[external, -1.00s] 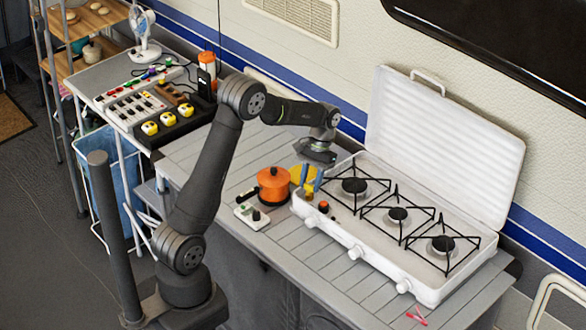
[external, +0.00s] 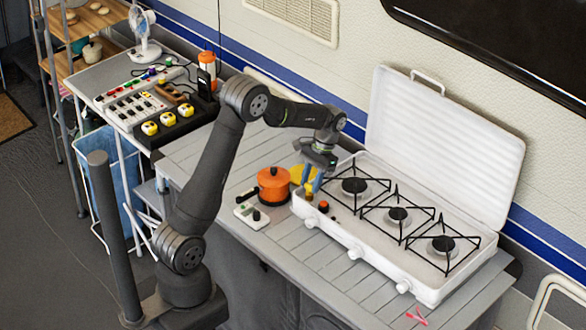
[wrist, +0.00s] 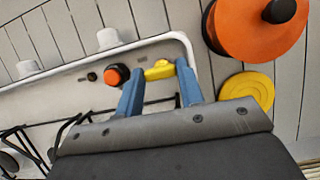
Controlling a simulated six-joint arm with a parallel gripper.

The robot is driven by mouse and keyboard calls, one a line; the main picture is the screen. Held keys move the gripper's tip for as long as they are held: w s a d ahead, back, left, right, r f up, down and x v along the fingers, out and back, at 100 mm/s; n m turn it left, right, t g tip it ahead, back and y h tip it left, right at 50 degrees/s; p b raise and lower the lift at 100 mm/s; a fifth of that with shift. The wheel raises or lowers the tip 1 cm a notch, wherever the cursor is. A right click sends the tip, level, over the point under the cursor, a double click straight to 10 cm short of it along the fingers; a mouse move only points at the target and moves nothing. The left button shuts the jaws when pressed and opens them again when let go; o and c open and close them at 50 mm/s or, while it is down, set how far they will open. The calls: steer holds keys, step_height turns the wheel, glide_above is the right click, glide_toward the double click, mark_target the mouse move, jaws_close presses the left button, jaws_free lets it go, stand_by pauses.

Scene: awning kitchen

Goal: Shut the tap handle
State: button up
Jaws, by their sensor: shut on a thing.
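The yellow tap handle (wrist: 159,70) sits at the left end of the white stove (external: 372,262), beside an orange-red knob (wrist: 116,75). In the wrist view, my gripper (wrist: 160,80) has its two blue fingers on either side of the handle and is shut on it. In the external view my gripper (external: 313,183) points down at the stove's left corner. The fingers and wrist hide most of the handle there. The knob also shows in the external view (external: 323,207).
An orange pot (external: 272,187) stands just left of the stove, with a yellow disc (external: 302,173) close behind it. A small white device (external: 252,216) lies in front of the pot. The stove's raised white lid (external: 440,145) stands behind the burners.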

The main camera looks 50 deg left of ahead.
steer(key=o, duration=1)
steer(key=v, duration=1.7)
steer(key=shift+w+r, duration=0.15)
steer(key=x, duration=1.7)
steer(key=shift+f, duration=0.2)
steer(key=shift+r, duration=0.1)
